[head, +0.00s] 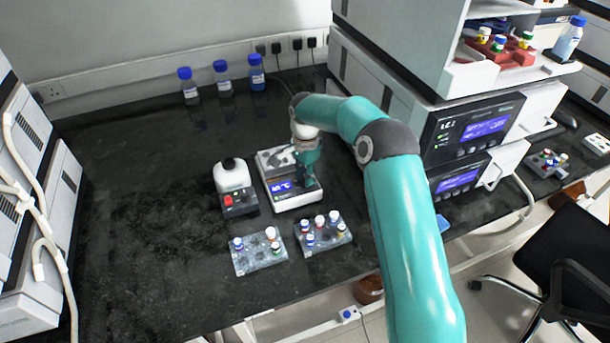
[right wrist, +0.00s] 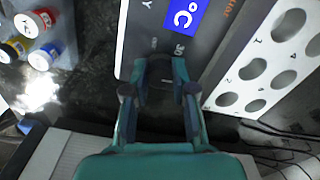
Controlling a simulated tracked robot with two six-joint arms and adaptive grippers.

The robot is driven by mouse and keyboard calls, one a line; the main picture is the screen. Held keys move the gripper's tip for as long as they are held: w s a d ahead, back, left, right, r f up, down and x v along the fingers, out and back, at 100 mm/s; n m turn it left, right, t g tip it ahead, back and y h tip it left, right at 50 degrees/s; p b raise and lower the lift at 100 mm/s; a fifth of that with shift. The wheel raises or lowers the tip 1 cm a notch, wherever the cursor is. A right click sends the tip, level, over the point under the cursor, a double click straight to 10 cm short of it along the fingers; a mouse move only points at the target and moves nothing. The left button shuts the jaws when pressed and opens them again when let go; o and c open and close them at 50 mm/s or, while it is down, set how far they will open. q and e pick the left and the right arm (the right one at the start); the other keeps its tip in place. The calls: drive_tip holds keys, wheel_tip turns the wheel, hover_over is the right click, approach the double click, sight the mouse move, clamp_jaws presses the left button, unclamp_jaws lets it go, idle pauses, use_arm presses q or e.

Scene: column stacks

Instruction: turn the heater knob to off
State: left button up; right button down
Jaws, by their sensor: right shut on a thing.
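The heater (head: 297,201) is a small white unit with a lit blue display, standing on the dark bench in the middle of the head view. In the right wrist view its grey front panel (right wrist: 145,40) shows part of the display with "°C". My right gripper (head: 311,181) reaches down over the right part of the heater's front. In the right wrist view my right gripper (right wrist: 160,82) is shut on the dark knob (right wrist: 160,68), with one finger on each side. The knob's pointer and setting cannot be made out. My left gripper is not in view.
Two vial racks (head: 258,258) (head: 313,250) stand in front of the heater. Blue-capped bottles (head: 225,88) stand at the back. Stacked instruments (head: 470,125) rise at the right.

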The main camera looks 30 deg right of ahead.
drive_tip(key=n, duration=0.6)
drive_tip(key=shift+w+r, duration=0.1)
drive_tip(key=n, duration=0.5)
drive_tip(key=shift+n, duration=0.3)
drive_tip(key=n, duration=1.1)
drive_tip(key=shift+w, duration=0.1)
drive_tip(key=shift+r+n, duration=0.1)
drive_tip(key=shift+n, duration=0.4)
drive_tip(key=c, duration=1.1)
unclamp_jaws()
drive_tip(key=shift+o, duration=0.8)
